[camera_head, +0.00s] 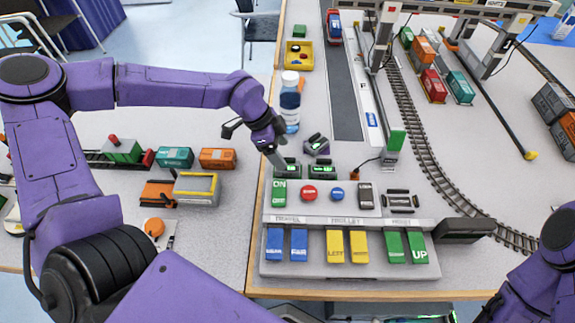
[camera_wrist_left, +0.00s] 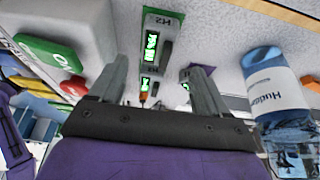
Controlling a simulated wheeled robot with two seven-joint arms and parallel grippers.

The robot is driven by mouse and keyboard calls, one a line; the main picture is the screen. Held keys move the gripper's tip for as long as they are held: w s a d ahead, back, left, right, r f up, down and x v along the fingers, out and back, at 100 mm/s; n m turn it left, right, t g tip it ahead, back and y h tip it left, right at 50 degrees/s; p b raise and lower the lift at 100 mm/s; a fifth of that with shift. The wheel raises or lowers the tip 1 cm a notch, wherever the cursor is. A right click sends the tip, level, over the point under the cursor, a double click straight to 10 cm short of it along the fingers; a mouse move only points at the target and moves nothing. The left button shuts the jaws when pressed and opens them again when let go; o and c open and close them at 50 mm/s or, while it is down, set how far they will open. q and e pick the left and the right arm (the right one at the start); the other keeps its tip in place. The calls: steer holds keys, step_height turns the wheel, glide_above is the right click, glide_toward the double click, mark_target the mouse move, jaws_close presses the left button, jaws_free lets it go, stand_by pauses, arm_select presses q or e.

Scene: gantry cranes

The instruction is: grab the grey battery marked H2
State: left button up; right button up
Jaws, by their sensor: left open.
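In the head view two such units stand behind the control panel, a left one (camera_head: 287,168), partly behind my gripper, and a right one (camera_head: 322,171). The H2 lettering cannot be read there. My left gripper (camera_head: 276,161) is open, beside the left unit; its spread fingers (camera_wrist_left: 160,84) show nothing held. My right gripper is out of view.
The control panel (camera_head: 350,268) with coloured buttons is in front. A purple-based unit (camera_head: 317,145) sits behind the units. Rails (camera_head: 415,130) curve at right.

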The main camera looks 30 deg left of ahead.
mark_target(289, 165)
arm_select(q)
steer(key=x, duration=0.4)
steer(key=shift+s+d+f, duration=0.1)
steer(key=shift+s+f, duration=0.05)
steer(key=shift+f, duration=0.25)
steer(key=c, duration=1.3)
steer(key=shift+r, duration=0.1)
